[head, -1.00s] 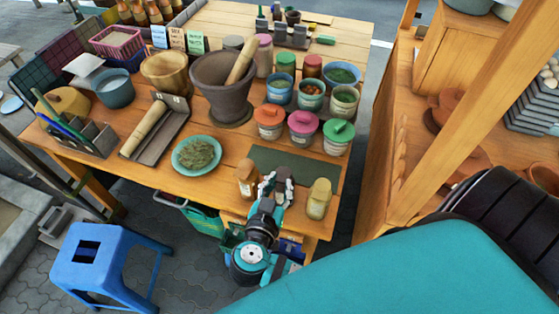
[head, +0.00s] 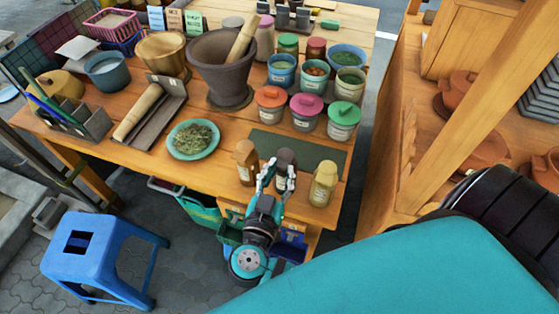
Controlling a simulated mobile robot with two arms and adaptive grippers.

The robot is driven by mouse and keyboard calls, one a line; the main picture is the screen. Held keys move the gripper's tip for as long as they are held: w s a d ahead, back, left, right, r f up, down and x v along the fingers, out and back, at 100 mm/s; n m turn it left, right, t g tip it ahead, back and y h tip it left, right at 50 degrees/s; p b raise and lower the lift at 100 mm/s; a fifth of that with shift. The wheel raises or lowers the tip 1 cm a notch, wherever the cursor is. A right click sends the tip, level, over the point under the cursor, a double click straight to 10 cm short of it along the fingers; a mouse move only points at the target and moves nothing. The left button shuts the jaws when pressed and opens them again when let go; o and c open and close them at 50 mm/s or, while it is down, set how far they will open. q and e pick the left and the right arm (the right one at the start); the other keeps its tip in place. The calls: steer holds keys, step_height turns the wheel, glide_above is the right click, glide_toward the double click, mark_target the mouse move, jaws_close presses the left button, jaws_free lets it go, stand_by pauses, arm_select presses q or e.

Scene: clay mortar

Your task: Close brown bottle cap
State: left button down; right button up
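A lighter brown bottle (head: 246,165) with a brown cap stands just to the left. A yellowish bottle (head: 322,186) with a yellow cap stands to the right. Whether the caps are fully seated is too small to tell. My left gripper is out of view.
A dark green mat (head: 325,154) lies behind the bottles. Lidded jars (head: 306,113), a large mortar (head: 222,76) and a plate of herbs (head: 195,139) stand further back and left. A blue stool (head: 95,252) is on the floor at lower left.

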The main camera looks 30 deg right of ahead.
steer(key=o, duration=0.4)
steer(key=v, duration=1.2)
steer(key=shift+a, duration=0.1)
